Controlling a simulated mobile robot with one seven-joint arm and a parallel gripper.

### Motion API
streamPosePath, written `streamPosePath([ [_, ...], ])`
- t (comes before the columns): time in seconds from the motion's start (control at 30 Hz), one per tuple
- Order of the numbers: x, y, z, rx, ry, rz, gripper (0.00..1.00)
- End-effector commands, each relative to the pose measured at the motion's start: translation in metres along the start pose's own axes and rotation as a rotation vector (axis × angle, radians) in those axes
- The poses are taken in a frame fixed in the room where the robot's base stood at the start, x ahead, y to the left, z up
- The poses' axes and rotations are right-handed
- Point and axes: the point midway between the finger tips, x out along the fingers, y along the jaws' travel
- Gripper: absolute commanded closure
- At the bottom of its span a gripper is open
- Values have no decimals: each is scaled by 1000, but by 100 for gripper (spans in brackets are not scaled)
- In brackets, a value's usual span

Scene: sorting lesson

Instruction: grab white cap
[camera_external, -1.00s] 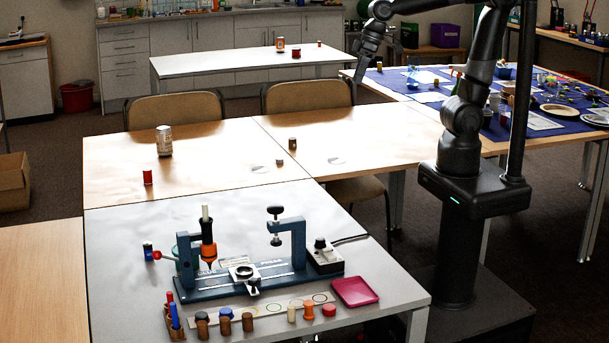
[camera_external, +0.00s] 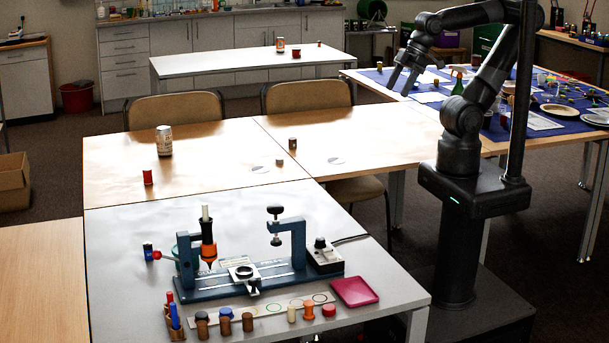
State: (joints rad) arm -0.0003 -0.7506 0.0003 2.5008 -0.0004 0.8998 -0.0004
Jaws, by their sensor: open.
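A small pale cap-like cylinder (camera_external: 279,160) stands on the wooden table, just in front of a small brown cylinder (camera_external: 293,144). It could be the white cap, but it is too small to be sure. A cream cylinder (camera_external: 291,313) also stands in the front row of pieces on the grey table. My gripper (camera_external: 400,86) is open and empty, with its fingers pointing down. It is in the air to the right of the pale cylinder and well above table height, apart from everything.
Two flat white discs (camera_external: 336,160) lie on the wooden table (camera_external: 220,145). A can (camera_external: 164,141) and a red spool-like piece (camera_external: 148,177) stand at its left. A blue fixture (camera_external: 190,285) and a pink tray (camera_external: 354,292) occupy the grey table. The blue-covered table at right is crowded.

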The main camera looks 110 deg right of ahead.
Motion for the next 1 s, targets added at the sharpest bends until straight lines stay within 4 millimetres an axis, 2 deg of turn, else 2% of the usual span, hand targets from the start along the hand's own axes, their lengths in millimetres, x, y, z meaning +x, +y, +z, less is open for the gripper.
streamPosePath([
  [0.03,0,0,0,1,0,0,33],
  [0.2,0,0,0,1,0,0,47],
  [0.47,0,1,-2,0,-2,1,48],
  [0.57,2,5,-10,-7,-12,9,48],
  [0.77,13,31,-53,-49,-69,45,48],
  [1.0,43,83,-109,-115,-154,75,48],
])
